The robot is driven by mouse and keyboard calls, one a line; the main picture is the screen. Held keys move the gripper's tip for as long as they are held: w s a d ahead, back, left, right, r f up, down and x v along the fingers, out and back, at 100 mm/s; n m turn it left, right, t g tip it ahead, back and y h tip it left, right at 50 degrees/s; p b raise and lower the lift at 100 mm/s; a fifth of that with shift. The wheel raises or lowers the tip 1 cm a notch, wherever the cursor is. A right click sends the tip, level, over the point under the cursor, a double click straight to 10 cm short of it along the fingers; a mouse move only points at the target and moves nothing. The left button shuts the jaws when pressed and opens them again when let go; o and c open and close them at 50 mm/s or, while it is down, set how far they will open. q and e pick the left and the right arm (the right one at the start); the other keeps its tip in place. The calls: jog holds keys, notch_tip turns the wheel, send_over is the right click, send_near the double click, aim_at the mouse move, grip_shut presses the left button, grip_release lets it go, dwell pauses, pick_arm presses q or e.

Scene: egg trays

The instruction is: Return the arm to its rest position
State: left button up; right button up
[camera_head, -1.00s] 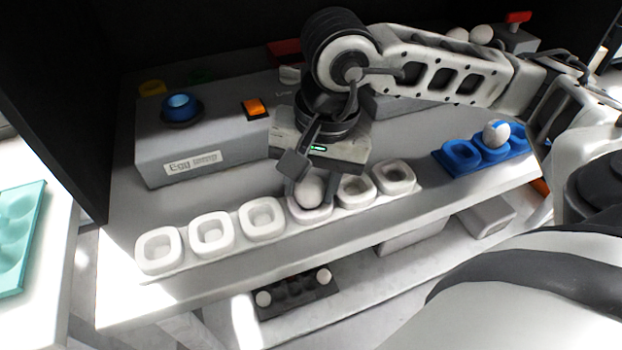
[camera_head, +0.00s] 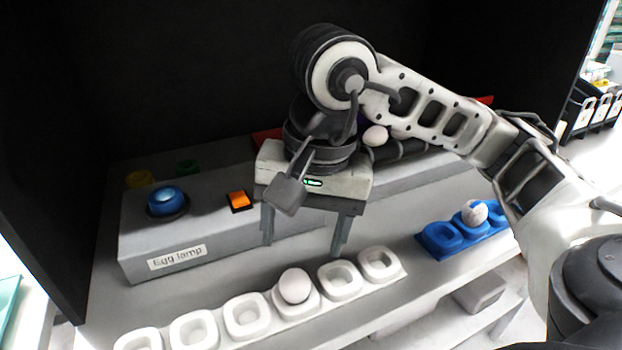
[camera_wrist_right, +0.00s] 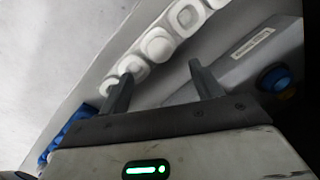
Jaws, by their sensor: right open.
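My right gripper (camera_head: 305,232) is open and empty, raised above the bench in front of the grey Egg lamp box. Its two fingers point down, apart, in the head view. They also show in the right wrist view (camera_wrist_right: 158,80). A white egg (camera_head: 295,285) sits in one cup of the white egg tray (camera_head: 212,348), below the gripper and apart from it. The other tray cups in view look empty. My left gripper is not in view.
The grey Egg lamp box (camera_head: 215,255) carries a blue dome button (camera_head: 166,200) and an orange switch (camera_head: 239,201). A blue tray (camera_head: 437,250) with one egg (camera_head: 474,212) stands at the right. More white eggs (camera_head: 375,136) lie behind my arm.

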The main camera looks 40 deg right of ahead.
pick_arm(q)
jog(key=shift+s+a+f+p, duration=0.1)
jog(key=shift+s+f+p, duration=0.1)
jog(key=shift+p, duration=0.25)
pick_arm(e)
notch_tip(320, 180, up, 7)
jog(key=shift+s+d, duration=0.35)
